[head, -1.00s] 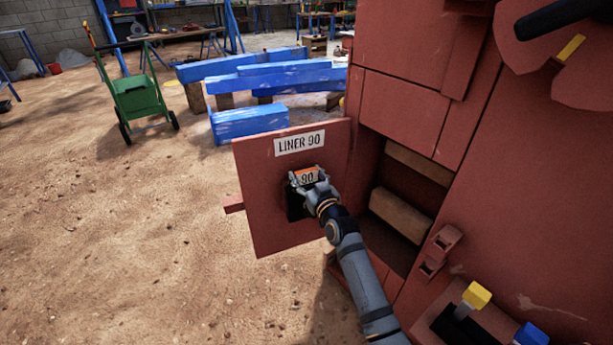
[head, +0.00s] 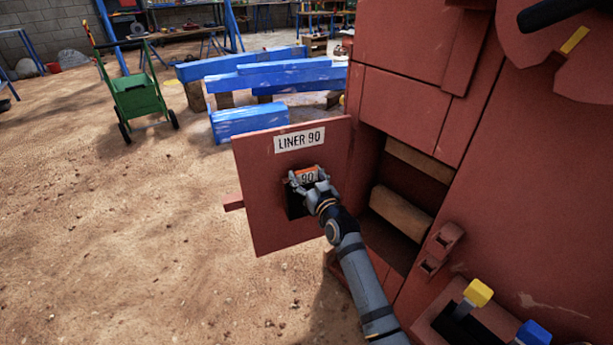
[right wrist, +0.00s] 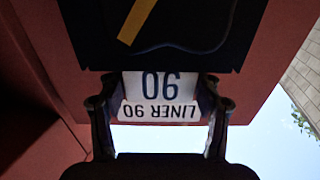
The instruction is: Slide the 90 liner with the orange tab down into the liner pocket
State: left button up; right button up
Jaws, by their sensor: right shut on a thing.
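The 90 liner shows as an orange tab (head: 306,174) marked "90" above a dark block (head: 296,207). My right gripper (head: 311,184) is shut on the liner at its tab, in front of the open red door panel (head: 270,185). In the right wrist view, the upside-down "90" face (right wrist: 160,87) is between the fingers, against a broad dark surface with an orange stripe. The door's "LINER 90" label (head: 299,142) is above the gripper. The fingers hide part of the liner; I cannot tell how much of the dark block is pocket. My left gripper is out of view.
The red crusher body (head: 405,110) stands close on the right, with an opening (head: 400,215) beside the door. Yellow (head: 478,293) and blue (head: 533,333) tabs stand at the lower right. Blue beams (head: 270,78) and a green cart (head: 138,95) are behind. Sandy ground at left is free.

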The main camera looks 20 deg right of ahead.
jog(key=shift+r, duration=0.1)
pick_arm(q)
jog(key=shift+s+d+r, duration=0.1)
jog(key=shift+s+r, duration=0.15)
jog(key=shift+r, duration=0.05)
pick_arm(e)
jog(key=o, duration=1.9)
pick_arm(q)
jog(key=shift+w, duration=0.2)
pick_arm(e)
jog(key=shift+s+f, duration=0.1)
jog(key=shift+f, duration=0.25)
jog(key=s, duration=0.8)
jog(key=s+d, duration=0.1)
jog(key=s, duration=0.3)
jog(key=shift+r, duration=0.25)
jog(key=shift+w+f, duration=0.1)
